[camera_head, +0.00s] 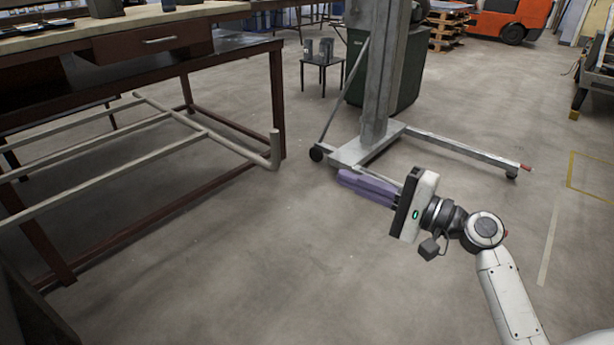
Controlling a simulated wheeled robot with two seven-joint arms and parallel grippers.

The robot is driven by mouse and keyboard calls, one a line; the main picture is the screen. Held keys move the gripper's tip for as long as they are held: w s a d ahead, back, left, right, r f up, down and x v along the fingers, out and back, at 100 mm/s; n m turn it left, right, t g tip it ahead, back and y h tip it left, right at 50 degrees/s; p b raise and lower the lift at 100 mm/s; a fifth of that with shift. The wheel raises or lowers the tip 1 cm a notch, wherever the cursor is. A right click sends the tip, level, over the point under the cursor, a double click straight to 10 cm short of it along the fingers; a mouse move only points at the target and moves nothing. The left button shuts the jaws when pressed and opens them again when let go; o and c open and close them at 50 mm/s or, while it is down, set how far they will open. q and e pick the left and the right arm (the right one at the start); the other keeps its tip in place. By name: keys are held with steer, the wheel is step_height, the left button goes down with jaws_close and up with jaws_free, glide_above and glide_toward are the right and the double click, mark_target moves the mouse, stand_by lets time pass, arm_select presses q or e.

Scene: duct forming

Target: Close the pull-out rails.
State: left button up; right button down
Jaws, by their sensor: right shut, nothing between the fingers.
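The pull-out rails (178,147) are pale metal bars under the workbench on the left. They stick out past the dark red bench legs, and their front bar (232,146) ends at a short upright post (275,150). My right gripper (345,178) has purple fingers that are shut and empty. It points left over the floor, to the right of the post and apart from it. My left gripper is not in view.
The workbench (230,48) with a drawer stands at the left. A wheeled lift stand (372,140) with low legs stands just behind my right gripper. A green bin (400,70) and small stool (322,65) are further back. The floor in front is clear.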

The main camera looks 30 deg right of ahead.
steer(key=w+a+r+p, duration=0.1)
steer(key=w+a+p, duration=0.1)
steer(key=w+a, duration=0.6)
steer(key=shift+a, duration=0.15)
stand_by(0.4)
